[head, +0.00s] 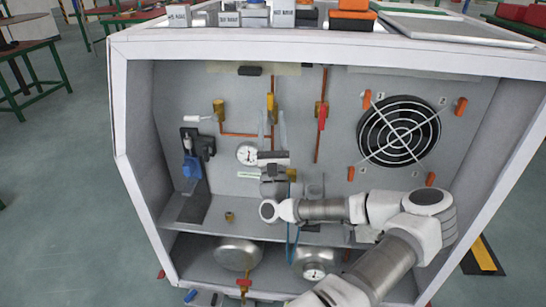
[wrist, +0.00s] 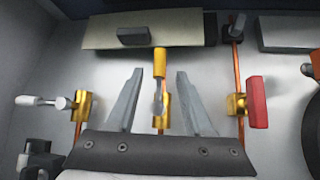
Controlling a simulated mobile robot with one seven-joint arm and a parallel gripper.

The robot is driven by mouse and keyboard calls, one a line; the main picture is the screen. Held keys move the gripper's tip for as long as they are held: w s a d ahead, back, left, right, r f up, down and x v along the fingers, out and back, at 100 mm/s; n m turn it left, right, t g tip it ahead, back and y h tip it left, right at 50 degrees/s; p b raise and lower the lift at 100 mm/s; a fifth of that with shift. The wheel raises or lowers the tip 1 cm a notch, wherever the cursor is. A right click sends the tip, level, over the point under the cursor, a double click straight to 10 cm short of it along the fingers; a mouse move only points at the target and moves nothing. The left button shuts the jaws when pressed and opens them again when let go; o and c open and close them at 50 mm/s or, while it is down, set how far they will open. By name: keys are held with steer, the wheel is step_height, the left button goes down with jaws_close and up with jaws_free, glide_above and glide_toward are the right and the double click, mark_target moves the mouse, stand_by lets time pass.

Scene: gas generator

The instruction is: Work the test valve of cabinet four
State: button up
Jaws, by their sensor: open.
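Three brass valves sit on copper pipes on the cabinet's back wall; no label I can read tells which is the test valve. The left valve (head: 219,111) has a white handle sticking out left (wrist: 40,101). The middle valve (head: 270,103) has a yellow upper part (wrist: 160,62) and a pale lever (wrist: 158,104). The right valve (head: 321,110) has a red handle (wrist: 257,102). My gripper (wrist: 158,72) is open, pointing at the back wall. In the wrist view its fingers stand either side of the middle valve; contact cannot be told.
A fan (head: 399,131) with orange clips and small numbers around it fills the right of the back wall. A gauge (head: 247,154) and a blue device (head: 192,167) are at left. Round metal vessels (head: 237,253) stand below the shelf. The cabinet's white frame (head: 330,53) surrounds the opening.

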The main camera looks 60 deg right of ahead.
steer(key=v, duration=1.2)
steer(key=shift+a+f, duration=0.15)
steer(key=shift+s, duration=0.1)
